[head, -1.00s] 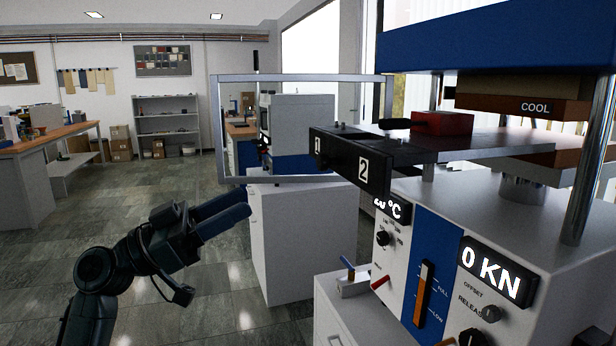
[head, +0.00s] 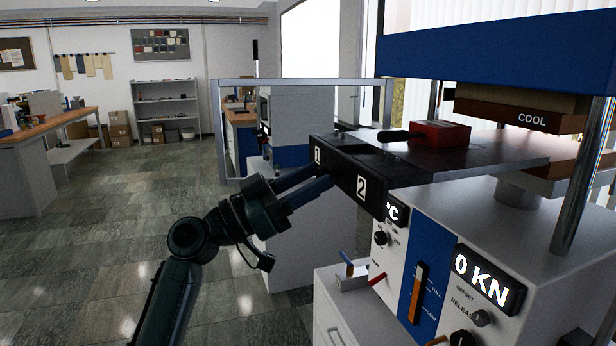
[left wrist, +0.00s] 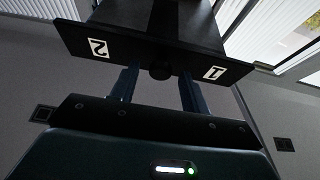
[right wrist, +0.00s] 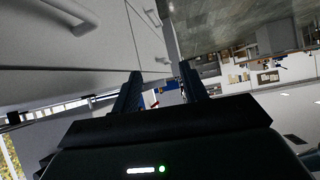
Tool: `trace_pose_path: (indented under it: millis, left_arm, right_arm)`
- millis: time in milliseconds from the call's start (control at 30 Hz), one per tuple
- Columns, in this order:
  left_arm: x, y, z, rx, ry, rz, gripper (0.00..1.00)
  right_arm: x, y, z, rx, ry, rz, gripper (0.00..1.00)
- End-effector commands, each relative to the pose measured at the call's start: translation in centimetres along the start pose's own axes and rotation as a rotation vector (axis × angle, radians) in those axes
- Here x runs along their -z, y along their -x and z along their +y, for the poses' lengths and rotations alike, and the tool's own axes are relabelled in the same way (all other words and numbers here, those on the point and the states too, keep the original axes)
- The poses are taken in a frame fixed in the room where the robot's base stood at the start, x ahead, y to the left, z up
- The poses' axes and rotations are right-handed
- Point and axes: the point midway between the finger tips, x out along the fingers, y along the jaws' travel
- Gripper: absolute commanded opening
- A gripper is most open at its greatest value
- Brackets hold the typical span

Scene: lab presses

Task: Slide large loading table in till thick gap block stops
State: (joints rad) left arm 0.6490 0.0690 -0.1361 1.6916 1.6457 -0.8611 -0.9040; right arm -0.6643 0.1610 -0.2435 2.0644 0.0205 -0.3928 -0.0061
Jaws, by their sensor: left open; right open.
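The large loading table (head: 480,158) is a dark slab sticking out of the press, with a black front plate (head: 345,183) marked 1 and 2. The red gap block (head: 440,133), with a black handle, lies on top of it. My left gripper (head: 322,180) is open with its fingertips at the front plate, between the two numbers. In the left wrist view the plate (left wrist: 130,45) is upside down, and a dark round knob (left wrist: 160,72) sits between the open fingers. Whether they touch the plate is unclear. My right gripper (right wrist: 160,78) is open and empty beside a white cabinet.
The press front has a 0 KN display (head: 484,278), knobs and an orange lever (head: 416,293). The COOL platen (head: 530,118) hangs above the table. A grey metal frame (head: 220,135) and a white cabinet stand behind the arm. The floor at left is clear.

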Motion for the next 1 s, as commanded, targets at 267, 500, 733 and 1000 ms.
trace_pose_path:
  millis: [267, 500, 733, 1000]
  left_arm:
    - [0.0, 0.0, 0.0, 0.000, 0.000, 0.000, 0.35]
    - [0.0, 0.0, 0.0, 0.000, 0.000, 0.000, 0.15]
    - [-0.3, -0.3, 0.0, -0.001, 0.000, 0.001, 0.07]
    - [-2.7, -4.7, 0.0, -0.004, 0.000, 0.005, 0.07]
  right_arm:
    - [0.0, -0.1, 0.0, -0.001, 0.001, 0.000, 0.43]
    - [-0.1, 0.0, 0.1, 0.000, 0.003, -0.001, 0.43]
    - [-0.5, -0.3, 0.1, 0.001, 0.004, -0.001, 0.43]
    - [-2.2, -2.0, -0.8, 0.035, -0.002, 0.047, 0.43]
